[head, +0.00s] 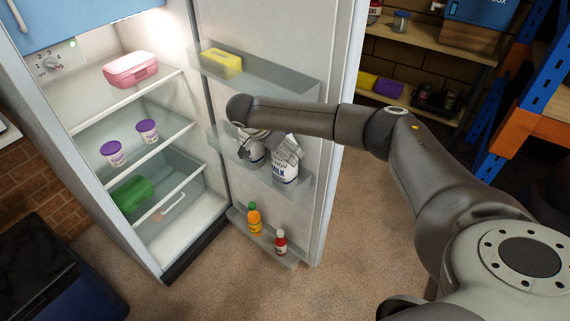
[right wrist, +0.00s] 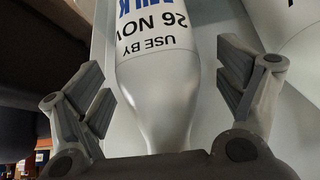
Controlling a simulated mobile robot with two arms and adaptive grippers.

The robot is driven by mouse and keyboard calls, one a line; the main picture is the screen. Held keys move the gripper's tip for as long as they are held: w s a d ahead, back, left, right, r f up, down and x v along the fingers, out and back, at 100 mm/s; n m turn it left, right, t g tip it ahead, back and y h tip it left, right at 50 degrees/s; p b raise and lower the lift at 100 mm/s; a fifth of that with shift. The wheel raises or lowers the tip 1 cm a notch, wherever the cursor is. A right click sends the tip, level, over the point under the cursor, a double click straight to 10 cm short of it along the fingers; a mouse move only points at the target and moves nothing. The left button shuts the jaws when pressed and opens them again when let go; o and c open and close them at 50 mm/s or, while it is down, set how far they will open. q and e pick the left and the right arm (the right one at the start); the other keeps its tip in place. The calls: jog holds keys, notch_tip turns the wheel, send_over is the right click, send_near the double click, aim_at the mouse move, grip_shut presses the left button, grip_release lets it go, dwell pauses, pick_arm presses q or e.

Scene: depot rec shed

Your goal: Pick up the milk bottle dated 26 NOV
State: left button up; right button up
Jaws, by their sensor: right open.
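The milk bottle (right wrist: 158,85) fills the middle of the right wrist view, its label reading USE BY 26 NOV. Its plain white body narrows below the label in that view. In the head view the bottle (head: 255,156) stands in the middle shelf of the open fridge door, partly hidden by my right gripper (head: 250,139). In the right wrist view my right gripper (right wrist: 164,90) is open, with one finger on each side of the bottle and gaps visible. My left gripper is not in view.
The door shelf (head: 302,192) has a clear front rim. A yellow box (head: 221,63) sits on the door shelf above; an orange bottle (head: 254,218) and a red bottle (head: 281,243) stand below. The fridge holds a pink box (head: 130,70), two purple-lidded tubs and a green container (head: 131,194).

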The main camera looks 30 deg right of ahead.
grip_shut()
jog(key=shift+r, duration=0.15)
dwell(0.6)
